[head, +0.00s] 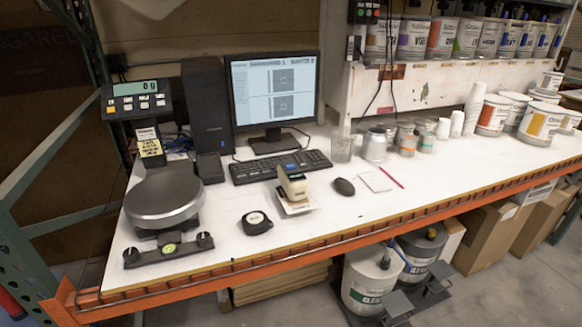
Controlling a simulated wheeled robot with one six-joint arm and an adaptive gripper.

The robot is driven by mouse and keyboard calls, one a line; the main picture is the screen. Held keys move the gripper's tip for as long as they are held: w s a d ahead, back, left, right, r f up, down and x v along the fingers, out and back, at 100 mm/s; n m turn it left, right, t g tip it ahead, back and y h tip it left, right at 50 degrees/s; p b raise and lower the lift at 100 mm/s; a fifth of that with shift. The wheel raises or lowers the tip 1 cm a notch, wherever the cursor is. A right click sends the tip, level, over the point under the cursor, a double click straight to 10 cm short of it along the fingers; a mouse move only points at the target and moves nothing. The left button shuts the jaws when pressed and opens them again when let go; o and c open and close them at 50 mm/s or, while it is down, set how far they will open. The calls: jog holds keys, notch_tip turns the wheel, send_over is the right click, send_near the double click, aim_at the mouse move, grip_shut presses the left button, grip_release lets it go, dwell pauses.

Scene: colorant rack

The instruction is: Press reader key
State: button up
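A small cream handheld device (292,185), possibly the reader, stands upright on a small pale base (296,208) on the white bench, in front of the keyboard. Its keys are too small to make out. Another device with keys, a dark scale display (136,96), stands at the left; it reads 0 g above a row of yellow and pale keys. My gripper is not in view, and nothing touches either device.
A round scale (164,200), tape measure (256,223), keyboard (280,167), mouse (344,187) and monitor (272,95) are on the bench (340,220). Cups and paint cans (541,123) stand right. Buckets (368,282) stand below. The bench's front middle is mostly clear.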

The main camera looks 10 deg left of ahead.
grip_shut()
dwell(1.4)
